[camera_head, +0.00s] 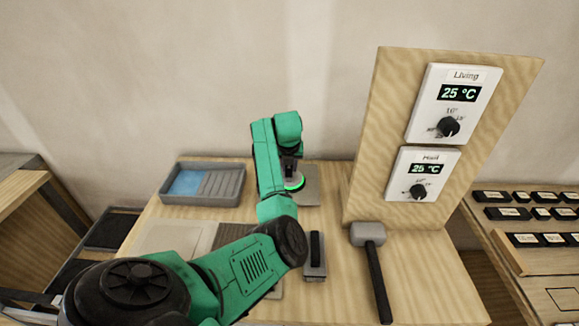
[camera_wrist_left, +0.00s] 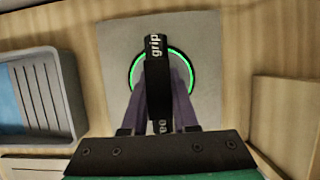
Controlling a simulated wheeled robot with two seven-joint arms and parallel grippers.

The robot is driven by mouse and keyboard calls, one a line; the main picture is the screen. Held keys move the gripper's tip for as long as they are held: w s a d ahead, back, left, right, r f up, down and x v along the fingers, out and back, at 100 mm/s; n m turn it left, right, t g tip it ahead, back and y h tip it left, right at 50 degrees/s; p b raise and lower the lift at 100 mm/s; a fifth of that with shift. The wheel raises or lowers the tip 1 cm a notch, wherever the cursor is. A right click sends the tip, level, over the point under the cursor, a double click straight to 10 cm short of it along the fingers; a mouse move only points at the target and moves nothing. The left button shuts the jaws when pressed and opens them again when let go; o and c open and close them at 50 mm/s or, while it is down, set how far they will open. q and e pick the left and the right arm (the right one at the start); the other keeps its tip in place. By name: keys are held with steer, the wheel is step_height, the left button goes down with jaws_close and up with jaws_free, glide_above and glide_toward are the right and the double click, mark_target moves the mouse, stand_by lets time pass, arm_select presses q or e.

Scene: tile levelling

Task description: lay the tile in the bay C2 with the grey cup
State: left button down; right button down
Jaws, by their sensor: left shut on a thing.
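My left gripper (camera_head: 290,172) is shut on the handle of the cup (camera_wrist_left: 157,60), which shows a black strap reading "grip" and a glowing green ring. The cup is over a square grey tile (camera_wrist_left: 208,60), near its middle in the left wrist view. In the head view the tile (camera_head: 311,188) lies at the back of the wooden table, partly hidden by the gripper. I cannot tell whether the cup presses on the tile. No label C2 is legible; my left arm covers part of the table. My right gripper is out of view.
A grey tray (camera_head: 228,199) with blue liquid and ribs stands back left. A pale square (camera_head: 172,236) and a ridged dark patch (camera_head: 229,236) lie before it. A black-handled float (camera_head: 316,262) and a mallet (camera_head: 368,235) lie front right. A thermostat board (camera_head: 376,150) rises behind.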

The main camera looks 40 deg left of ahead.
arm_select(q)
steer(key=shift+r, duration=0.1)
stand_by(0.6)
steer(key=c, duration=1.2)
jaws_free()
jaws_close()
